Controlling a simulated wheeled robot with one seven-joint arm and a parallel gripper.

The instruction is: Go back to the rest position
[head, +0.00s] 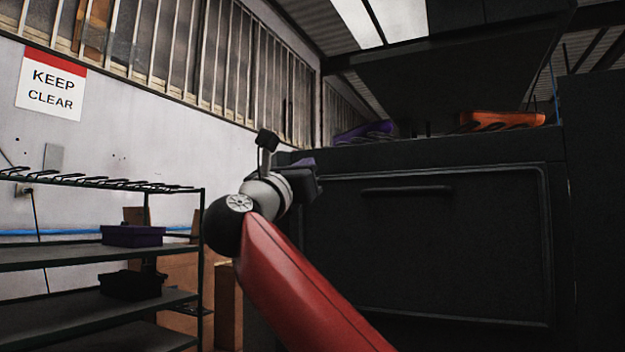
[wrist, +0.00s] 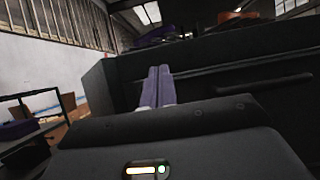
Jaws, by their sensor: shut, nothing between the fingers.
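My gripper (head: 306,166) is at the end of my red arm, in front of the left part of the dark press, and is partly hidden by my wrist in the head view. In the wrist view its two purple-grey fingers (wrist: 158,86) lie side by side, shut, with nothing between them. They point toward the dark press (wrist: 225,65). The press (head: 440,250) fills the right of the head view, with a framed front panel and a dark handle (head: 407,190).
A purple item (head: 365,132) and an orange item (head: 502,120) lie on the press top under its overhanging upper part. A dark shelf rack (head: 95,250) with a purple bin (head: 132,236) and a black bin (head: 130,285) stands at left. A "KEEP CLEAR" sign (head: 52,85) hangs on the wall.

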